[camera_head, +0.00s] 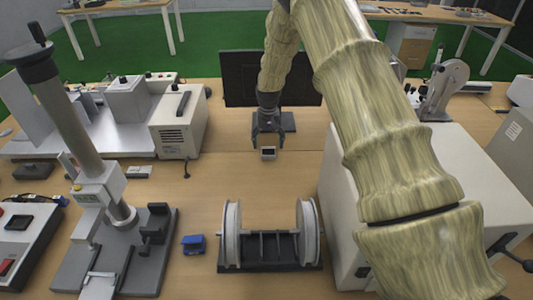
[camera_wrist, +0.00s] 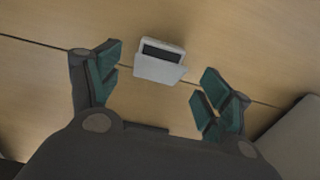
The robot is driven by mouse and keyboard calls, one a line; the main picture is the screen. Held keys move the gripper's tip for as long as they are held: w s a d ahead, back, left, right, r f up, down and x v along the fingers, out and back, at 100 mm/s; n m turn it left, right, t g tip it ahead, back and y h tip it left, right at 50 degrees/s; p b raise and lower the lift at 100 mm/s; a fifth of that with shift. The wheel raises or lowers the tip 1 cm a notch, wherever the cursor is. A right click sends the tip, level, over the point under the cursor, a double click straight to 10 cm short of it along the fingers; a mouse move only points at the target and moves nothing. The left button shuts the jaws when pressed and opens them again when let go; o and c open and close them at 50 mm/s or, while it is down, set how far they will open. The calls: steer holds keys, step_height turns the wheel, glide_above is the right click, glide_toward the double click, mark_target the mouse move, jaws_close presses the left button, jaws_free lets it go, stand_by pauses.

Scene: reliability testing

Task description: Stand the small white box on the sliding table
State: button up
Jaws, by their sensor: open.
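A small white box (camera_head: 268,153) with a dark face sits on the wooden table, just below and between the fingers of my gripper (camera_head: 268,141). In the wrist view the box (camera_wrist: 160,66) lies between the green fingertips, with clear gaps on both sides. The gripper is open and holds nothing. A low, flat light-grey bed (camera_head: 80,145) carrying white blocks lies at the left back; I cannot tell for certain whether it is the sliding table.
A dark monitor (camera_head: 238,80) stands behind my gripper. A grey stand with a column (camera_head: 75,110), a small blue item (camera_head: 193,244) and a two-wheeled fixture (camera_head: 268,248) are nearer. A large white cabinet (camera_head: 345,215) is at right. Bare table (camera_head: 225,175) lies left of the box.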

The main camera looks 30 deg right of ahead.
mark_target(268, 153)
steer(key=shift+w+f+p, duration=0.2)
steer(key=shift+f+p, duration=0.25)
steer(key=shift+f, duration=1.35)
steer(key=shift+d, duration=0.1)
steer(key=shift+c, duration=0.2)
steer(key=c, duration=1.1)
steer(key=shift+c, duration=0.2)
